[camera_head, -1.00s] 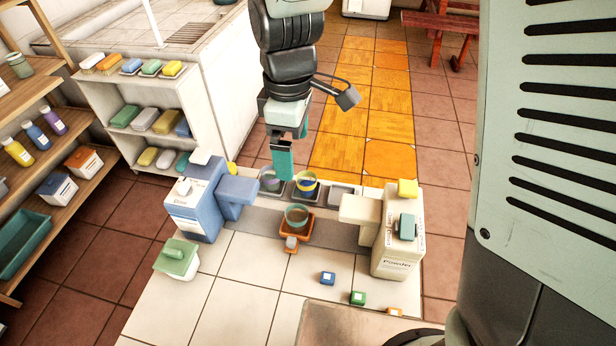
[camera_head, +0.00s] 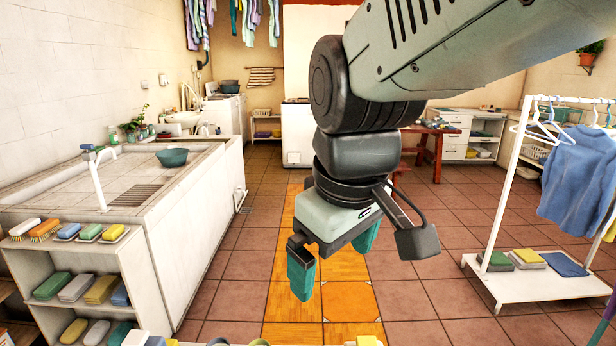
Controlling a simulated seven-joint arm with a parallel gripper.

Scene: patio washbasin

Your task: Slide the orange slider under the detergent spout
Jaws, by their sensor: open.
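My gripper (camera_head: 335,264) hangs in the middle of the head view with its two teal fingers apart and nothing between them. It points down in front of the yellow-orange floor tiles. The orange slider and the detergent spout are below the bottom edge of the current picture. Only small top parts from the work table show there, such as a yellow piece (camera_head: 367,341) at the bottom, right of centre, and a white piece (camera_head: 135,338) at the bottom left.
A white shelf (camera_head: 142,262) with several soaps and brushes stands at the left, beside a long washbasin (camera_head: 190,230) holding a teal bowl (camera_head: 172,157). A clothes rack (camera_head: 520,290) with blue shirts stands at the right. The tiled floor between is clear.

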